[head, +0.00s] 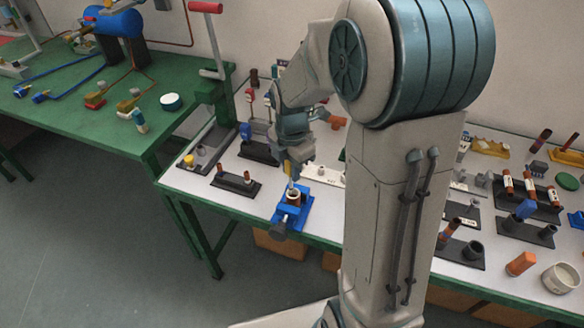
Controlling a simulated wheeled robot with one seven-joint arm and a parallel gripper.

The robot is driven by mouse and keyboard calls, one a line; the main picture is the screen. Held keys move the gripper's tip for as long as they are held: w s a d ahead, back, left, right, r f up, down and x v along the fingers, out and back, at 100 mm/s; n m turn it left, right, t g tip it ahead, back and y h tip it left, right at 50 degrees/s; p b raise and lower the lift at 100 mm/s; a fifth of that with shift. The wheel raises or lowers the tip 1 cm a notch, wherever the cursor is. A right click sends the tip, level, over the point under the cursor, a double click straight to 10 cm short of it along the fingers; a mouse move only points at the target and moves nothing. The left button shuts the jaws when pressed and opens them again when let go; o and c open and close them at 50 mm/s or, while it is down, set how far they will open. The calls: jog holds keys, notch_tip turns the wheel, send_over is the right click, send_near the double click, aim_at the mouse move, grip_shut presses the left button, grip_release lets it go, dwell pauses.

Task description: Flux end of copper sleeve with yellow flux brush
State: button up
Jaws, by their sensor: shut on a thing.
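My gripper (293,167) is above the blue vise near the table's front edge, shut on a thin yellow brush (291,170). The brush points down, and its lower end is at or just above the copper sleeve (293,197). I cannot tell whether it touches the sleeve. The sleeve stands upright in the blue vise (303,213), with its open end up. My gripper and wrist hide part of the brush.
A dark rack (236,184) with small parts stands left of the vise. A green press (212,95) stands behind it. Racks of copper pieces and a white cup (562,277) are at the right. A green table (115,130) with a blue tank (118,22) is at the left.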

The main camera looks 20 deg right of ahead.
jog(key=shift+r+p, duration=1.75)
jog(key=shift+r, duration=0.75)
jog(key=shift+f, duration=0.1)
